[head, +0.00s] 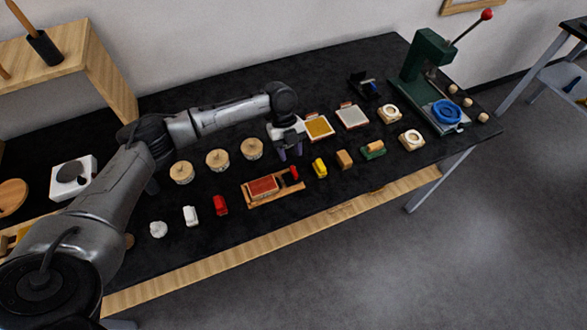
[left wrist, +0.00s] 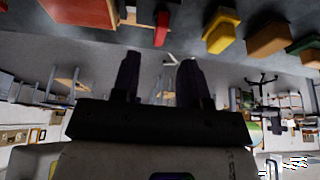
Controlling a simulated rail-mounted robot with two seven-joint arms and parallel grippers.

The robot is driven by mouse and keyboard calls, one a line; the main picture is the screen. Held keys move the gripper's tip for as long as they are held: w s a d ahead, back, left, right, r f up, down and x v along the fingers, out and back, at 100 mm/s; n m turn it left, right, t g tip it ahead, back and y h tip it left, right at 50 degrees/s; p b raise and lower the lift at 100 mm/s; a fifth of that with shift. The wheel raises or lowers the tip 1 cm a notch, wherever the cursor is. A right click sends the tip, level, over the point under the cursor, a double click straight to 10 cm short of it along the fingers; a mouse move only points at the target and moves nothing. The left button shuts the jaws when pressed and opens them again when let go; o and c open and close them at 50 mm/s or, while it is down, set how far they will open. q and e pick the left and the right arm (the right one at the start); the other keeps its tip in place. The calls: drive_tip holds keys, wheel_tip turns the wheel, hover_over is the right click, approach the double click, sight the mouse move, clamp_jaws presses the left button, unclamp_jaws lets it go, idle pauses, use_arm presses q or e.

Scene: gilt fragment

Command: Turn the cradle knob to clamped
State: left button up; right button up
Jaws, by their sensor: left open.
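The cradle (head: 278,198) is a wooden base with a red block (head: 263,186) on it, near the table's front edge in the head view. A small red upright piece, apparently the knob (head: 293,173), is at its right end. The knob also shows in the left wrist view (left wrist: 161,28), beyond the fingertips and roughly in line with the gap between them. My left gripper (head: 290,154) is open and empty, fingers down, apart from the knob and behind it in the head view. The knob's setting cannot be read. My right gripper is not in view.
A yellow piece (head: 320,168) and a brown block (head: 344,159) stand close right of the knob. Round wooden-lidded tins (head: 218,158) are to the left. Framed trays (head: 319,127) lie behind. A green press (head: 428,60) stands at the far right end.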

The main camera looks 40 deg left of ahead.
sight(293, 170)
use_arm(q)
drive_tip(key=shift+x, duration=3.45)
drive_tip(key=shift+a, duration=0.1)
clamp_jaws()
